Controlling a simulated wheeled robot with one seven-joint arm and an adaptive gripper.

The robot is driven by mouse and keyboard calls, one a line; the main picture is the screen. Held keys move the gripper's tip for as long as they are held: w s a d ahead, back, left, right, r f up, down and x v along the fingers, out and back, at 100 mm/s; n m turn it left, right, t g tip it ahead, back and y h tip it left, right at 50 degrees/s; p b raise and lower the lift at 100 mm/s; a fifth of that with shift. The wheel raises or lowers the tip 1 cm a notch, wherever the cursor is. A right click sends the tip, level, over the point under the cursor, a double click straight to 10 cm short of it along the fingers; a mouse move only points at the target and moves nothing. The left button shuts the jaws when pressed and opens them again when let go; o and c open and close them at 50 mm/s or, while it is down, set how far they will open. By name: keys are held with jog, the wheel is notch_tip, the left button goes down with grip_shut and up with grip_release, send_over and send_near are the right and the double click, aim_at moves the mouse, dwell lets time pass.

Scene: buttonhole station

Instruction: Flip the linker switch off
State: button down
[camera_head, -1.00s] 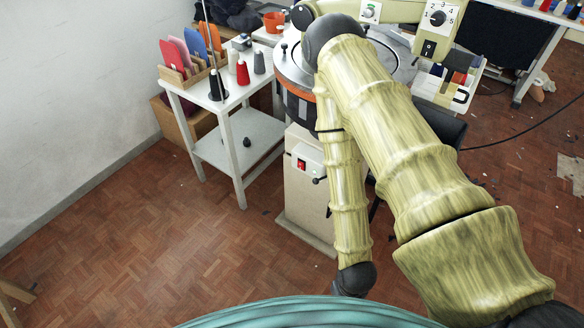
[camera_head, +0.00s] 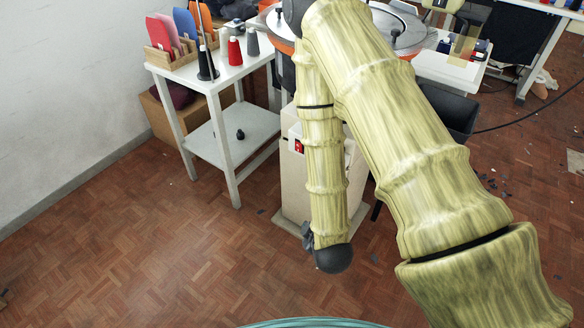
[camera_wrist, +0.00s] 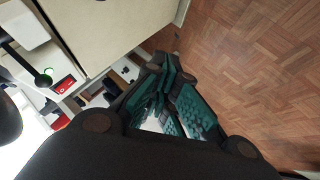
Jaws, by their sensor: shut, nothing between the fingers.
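The linker's red rocker switch (camera_head: 299,146) sits on the front of the cream pedestal (camera_head: 293,185), partly beside my forearm in the head view. In the wrist view the red switch (camera_wrist: 65,84) is at the left, on a pale plate, near a black lever (camera_wrist: 25,62). My gripper (camera_wrist: 172,88) is shut and empty, its dark teal-padded fingers in the middle of the wrist view, apart from the switch. In the head view only a dark bit of my gripper (camera_head: 308,236) shows low by the pedestal; the rest is hidden behind my arm.
A white side table (camera_head: 215,85) with yarn cones and a wooden card rack stands left of the pedestal. The round linker dial (camera_head: 398,30) is above, partly covered by my arm. A black bin (camera_head: 447,112) is at the right. The parquet floor in front is clear.

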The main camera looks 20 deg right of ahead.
jog(key=w+a+r+n+t+h+b, duration=0.1)
jog(key=w+a+r+n+t+b, duration=0.1)
jog(key=w+r+n+t+b, duration=0.5)
jog(key=shift+w+a+n+t+h+b, duration=0.3)
jog(key=shift+w+n+t+b, duration=0.95)
jog(key=shift+w+b, duration=2.5)
jog(key=shift+s+b, duration=1.1)
jog(key=shift+b, duration=0.1)
jog(key=b, duration=0.2)
send_near(299, 148)
jog(key=w+a, duration=0.5)
jog(key=shift+w+d+r+b, duration=0.3)
jog(key=shift+w+d+b, duration=0.1)
jog(key=shift+w+d, duration=0.3)
jog(key=shift+w+d+r+b, duration=0.25)
jog(key=shift+w+d+b, duration=0.25)
jog(key=shift+d, duration=0.35)
jog(key=shift+w+r+p, duration=0.1)
jog(key=shift+r+p, duration=0.05)
jog(key=shift+p, duration=0.15)
